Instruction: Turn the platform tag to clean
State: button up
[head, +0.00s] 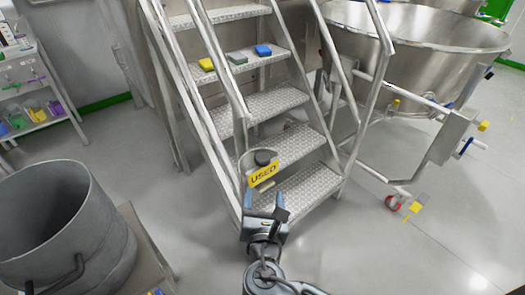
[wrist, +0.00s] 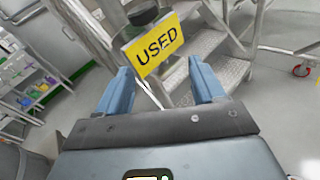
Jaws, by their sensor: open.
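The platform tag (head: 263,174) is a yellow plate that reads USED in black. It hangs at the lower front of the metal steps (head: 275,103), just below a round dark knob (head: 264,157). In the wrist view the tag (wrist: 153,44) shows USED face-on, slightly tilted, just beyond the fingers. My gripper (wrist: 165,85) is open, with its two blue fingers apart and nothing visible between them. In the head view my gripper (head: 268,212) is just below the tag. I cannot tell if the fingers touch it.
A large steel vessel (head: 415,40) on a wheeled frame stands at the right. A grey drum (head: 60,225) is at the lower left. A shelf cart (head: 30,90) is at the far left. Floor at lower right is clear.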

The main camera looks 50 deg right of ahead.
aim_at(262, 165)
jog(key=r, duration=0.1)
jog(key=w+r+h, duration=0.1)
jog(key=r, duration=0.1)
jog(key=w+d+r+h, duration=0.1)
jog(key=shift+w+r+n+g, duration=0.1)
jog(key=shift+r+n+g, duration=0.05)
jog(key=shift+n+g, duration=0.2)
jog(key=p+x, duration=0.1)
jog(key=x, duration=0.6)
jog(key=shift+w+d, duration=0.15)
jog(key=shift+d, duration=0.1)
jog(key=c, duration=1)
